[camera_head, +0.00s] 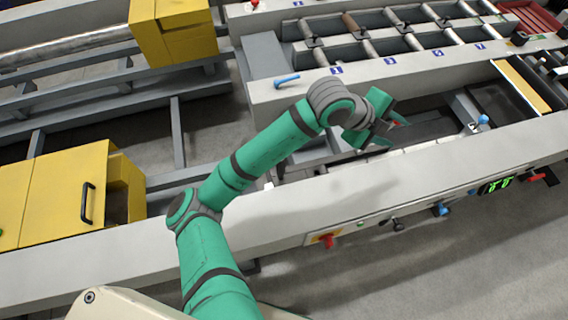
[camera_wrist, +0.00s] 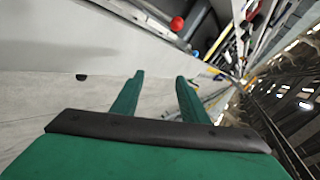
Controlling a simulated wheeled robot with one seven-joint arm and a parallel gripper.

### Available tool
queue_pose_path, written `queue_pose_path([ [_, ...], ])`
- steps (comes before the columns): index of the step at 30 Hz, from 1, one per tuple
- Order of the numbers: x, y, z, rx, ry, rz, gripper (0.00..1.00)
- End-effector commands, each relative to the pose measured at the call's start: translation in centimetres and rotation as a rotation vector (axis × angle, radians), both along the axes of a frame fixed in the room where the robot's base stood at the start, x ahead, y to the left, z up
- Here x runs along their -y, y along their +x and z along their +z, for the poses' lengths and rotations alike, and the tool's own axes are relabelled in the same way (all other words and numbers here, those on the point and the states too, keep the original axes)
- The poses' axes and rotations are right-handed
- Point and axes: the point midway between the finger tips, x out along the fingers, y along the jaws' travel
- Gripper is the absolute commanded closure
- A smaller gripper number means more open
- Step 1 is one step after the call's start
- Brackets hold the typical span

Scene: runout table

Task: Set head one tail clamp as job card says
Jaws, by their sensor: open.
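My gripper (camera_head: 385,130) hangs over the trough behind the near rail. In the wrist view my gripper (camera_wrist: 160,92) has two green fingers apart, with nothing between them. A blue lever (camera_head: 287,80) lies on the far rail, left of number plate 1 (camera_head: 336,70). Another blue handle (camera_head: 483,120) stands in the trough to the right of my gripper. I cannot tell which of these, if either, is the tail clamp of head one. No job card is readable.
The near rail's front carries a red switch (camera_head: 326,240), a blue knob (camera_head: 440,209), a green display (camera_head: 495,185) and a red handle (camera_head: 537,177). Rollers (camera_head: 355,25) lie behind the far rail. Yellow housings (camera_head: 65,195) stand left. Floor in front is clear.

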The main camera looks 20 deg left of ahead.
Motion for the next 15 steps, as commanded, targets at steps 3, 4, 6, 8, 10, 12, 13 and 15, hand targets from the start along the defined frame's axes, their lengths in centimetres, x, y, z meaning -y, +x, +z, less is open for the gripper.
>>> queue_pose_path([
  [3, -5.0, -1.0, -2.2, -0.046, 0.196, -0.05, 0.6],
  [4, -6.3, -1.4, -2.7, -0.062, 0.242, -0.064, 0.6],
  [6, -9.4, -2.3, -3.8, -0.105, 0.349, -0.095, 0.6],
  [8, -12.1, -3.3, -4.6, -0.145, 0.437, -0.121, 0.6],
  [10, -15.4, -4.5, -5.3, -0.197, 0.53, -0.148, 0.6],
  [12, -18.5, -5.8, -5.7, -0.249, 0.607, -0.169, 0.6],
  [13, -19.7, -6.3, -5.8, -0.27, 0.638, -0.178, 0.6],
  [15, -22.2, -7.4, -5.9, -0.315, 0.694, -0.192, 0.6],
])
